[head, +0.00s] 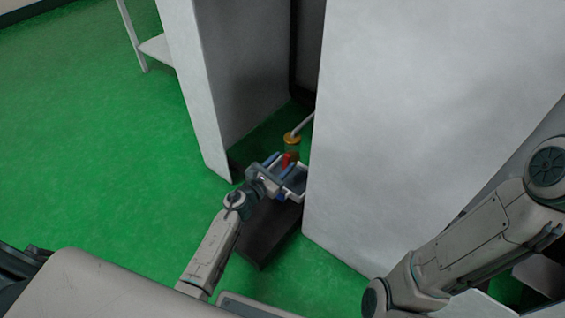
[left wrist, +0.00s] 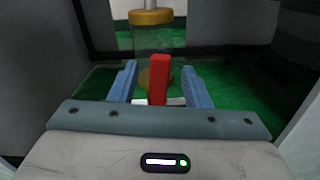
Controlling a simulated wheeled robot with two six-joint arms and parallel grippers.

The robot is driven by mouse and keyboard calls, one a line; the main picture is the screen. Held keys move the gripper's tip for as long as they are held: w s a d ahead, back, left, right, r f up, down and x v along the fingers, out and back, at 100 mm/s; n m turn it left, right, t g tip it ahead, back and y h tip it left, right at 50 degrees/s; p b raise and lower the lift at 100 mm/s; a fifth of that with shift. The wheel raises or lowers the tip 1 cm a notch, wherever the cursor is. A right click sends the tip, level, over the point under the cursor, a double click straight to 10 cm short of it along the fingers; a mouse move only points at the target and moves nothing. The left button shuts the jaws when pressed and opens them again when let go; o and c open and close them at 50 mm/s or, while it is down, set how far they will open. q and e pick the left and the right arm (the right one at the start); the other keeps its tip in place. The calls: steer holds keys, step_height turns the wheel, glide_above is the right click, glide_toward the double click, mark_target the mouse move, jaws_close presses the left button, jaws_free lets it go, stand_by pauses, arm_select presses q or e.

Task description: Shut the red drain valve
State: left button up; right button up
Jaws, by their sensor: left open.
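The red drain valve (head: 286,159) shows as a small red lever low in the gap between two pale panels. In the left wrist view the red lever (left wrist: 159,80) stands upright, between the two blue fingers of my left gripper (left wrist: 160,84). My left gripper (head: 282,168) is open, with a finger on each side of the lever and a visible gap to each. Behind the lever a pale pipe (head: 302,127) ends in a brass collar (head: 292,138). The lower part of the valve is partly hidden by my gripper. My right gripper is out of view.
A large pale panel (head: 420,110) stands close on the right of my left gripper, and a narrower pale panel (head: 205,90) stands on the left. A dark block (head: 268,235) lies on the floor below my left gripper. Green floor (head: 90,130) is clear at the left.

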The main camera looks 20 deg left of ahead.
arm_select(q)
steer(key=shift+w+d, duration=0.2)
steer(key=shift+w, duration=0.3)
jaws_close()
